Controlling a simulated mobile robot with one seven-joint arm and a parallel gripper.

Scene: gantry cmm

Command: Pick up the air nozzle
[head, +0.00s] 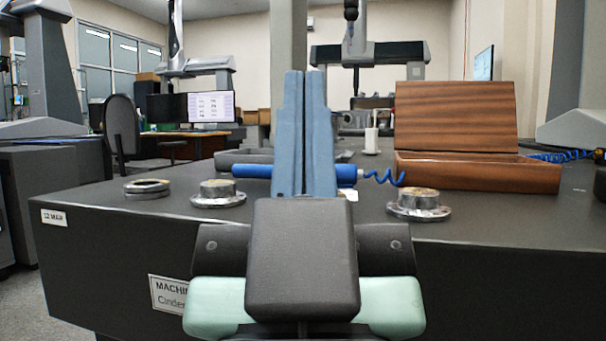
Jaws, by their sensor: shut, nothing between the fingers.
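The air nozzle (252,171) looks like a blue cylindrical handle lying across the dark table top. A blue coiled hose (385,178) runs from its right end toward the wooden box. My gripper (305,76) is in the middle of the view, its two blue-grey fingers pressed together with only a thin seam between them. The fingers stand in front of the nozzle and hide its middle; its ends show on both sides. Whether the fingers touch it cannot be told. Nothing shows between the fingers.
An open wooden box (480,178) stands at the right, with more coiled blue hose beyond it. Flanged metal parts (218,193) (418,206) flank the gripper near the front edge. Flat rings (147,189) lie at the left. A grey object (245,157) lies behind the nozzle.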

